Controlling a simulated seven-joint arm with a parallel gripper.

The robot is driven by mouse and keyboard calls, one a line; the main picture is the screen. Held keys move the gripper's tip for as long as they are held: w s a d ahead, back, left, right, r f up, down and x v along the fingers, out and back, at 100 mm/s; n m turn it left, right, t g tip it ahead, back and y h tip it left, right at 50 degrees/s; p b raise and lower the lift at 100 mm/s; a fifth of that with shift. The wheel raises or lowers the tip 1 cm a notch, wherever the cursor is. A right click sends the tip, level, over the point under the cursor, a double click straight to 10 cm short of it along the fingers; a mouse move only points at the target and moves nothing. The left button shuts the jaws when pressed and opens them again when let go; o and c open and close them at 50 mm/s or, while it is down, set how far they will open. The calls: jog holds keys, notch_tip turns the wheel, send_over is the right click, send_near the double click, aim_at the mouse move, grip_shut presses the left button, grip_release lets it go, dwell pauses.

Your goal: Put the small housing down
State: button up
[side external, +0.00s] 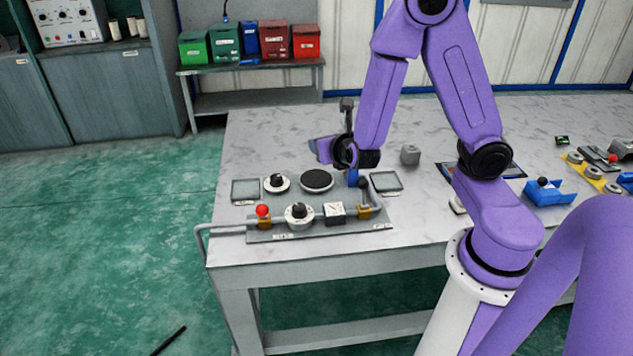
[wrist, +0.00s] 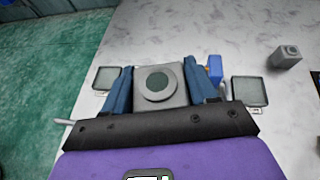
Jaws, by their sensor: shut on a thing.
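The small housing (wrist: 160,86) is a grey square block with a round raised ring and a dark green disc on its face. In the wrist view it sits between the two blue fingers of my gripper (wrist: 161,92), which are shut on its sides. In the side view my gripper (side external: 352,178) is over the back part of the grey fixture plate (side external: 345,230), near the right square pad. The housing cannot be made out there, and its underside and its gap to the surface are hidden.
A grey block (side external: 410,154) stands on the table to the right. Blue and yellow parts (side external: 549,192) lie farther right. The table's back left is clear.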

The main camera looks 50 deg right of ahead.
jog(key=s+d+f+m+g+h, duration=0.1)
jog(key=s+d+f+m+h, duration=0.1)
jog(key=s+d+f, duration=0.1)
jog(key=shift+d+f, duration=0.2)
jog(key=shift+d, duration=0.65)
jog(key=shift+w, duration=0.1)
send_over(315, 177)
jog(key=s, duration=0.1)
notch_tip(315, 177, down, 9)
jog(key=shift+a+r, duration=0.15)
jog(key=shift+r, duration=0.05)
jog(key=f, duration=0.1)
jog(key=w+f, duration=0.1)
jog(key=f, duration=0.1)
jog(key=shift+f, duration=0.5)
jog(key=shift+f, duration=0.2)
